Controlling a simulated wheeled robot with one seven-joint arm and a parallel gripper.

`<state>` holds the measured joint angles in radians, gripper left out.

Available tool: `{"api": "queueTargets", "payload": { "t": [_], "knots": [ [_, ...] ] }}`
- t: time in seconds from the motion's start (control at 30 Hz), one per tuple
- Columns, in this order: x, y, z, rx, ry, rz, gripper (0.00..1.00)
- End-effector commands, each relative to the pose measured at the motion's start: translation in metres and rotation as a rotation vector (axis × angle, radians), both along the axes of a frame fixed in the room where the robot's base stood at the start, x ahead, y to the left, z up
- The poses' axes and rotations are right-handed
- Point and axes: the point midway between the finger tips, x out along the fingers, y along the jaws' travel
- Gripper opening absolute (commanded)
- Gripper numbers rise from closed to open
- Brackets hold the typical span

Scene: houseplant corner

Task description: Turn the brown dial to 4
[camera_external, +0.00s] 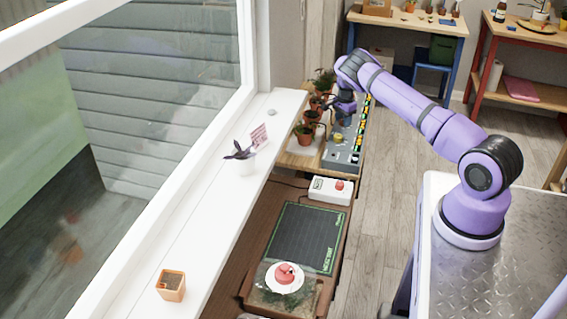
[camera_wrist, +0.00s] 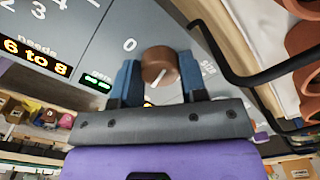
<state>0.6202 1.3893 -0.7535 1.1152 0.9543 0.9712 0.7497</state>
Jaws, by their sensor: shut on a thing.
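The brown dial (camera_wrist: 160,66) sits on a grey panel (camera_wrist: 108,38) in the wrist view. My gripper (camera_wrist: 158,78) has its two blue fingers on either side of it, shut on it. A pale pointer line shows on the dial's face, slanting towards the picture's lower left. A white 0 is printed on the panel just left of the dial, and other numerals show at the upper left. In the external view my gripper (camera_external: 342,104) is down at the long grey panel (camera_external: 343,150); the dial is hidden there.
Potted plants (camera_external: 306,132) stand close along the panel's left side. A dark curved bar (camera_wrist: 240,75) runs just right of the fingers in the wrist view.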

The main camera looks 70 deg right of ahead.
Motion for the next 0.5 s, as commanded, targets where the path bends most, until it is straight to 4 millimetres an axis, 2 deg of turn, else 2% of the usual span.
{"api": "queueTargets", "payload": {
  "t": [0.5],
  "knots": [
    [-0.0006,-0.0019,0.0012,-0.004,-0.002,0.491,0.16]
  ]
}}
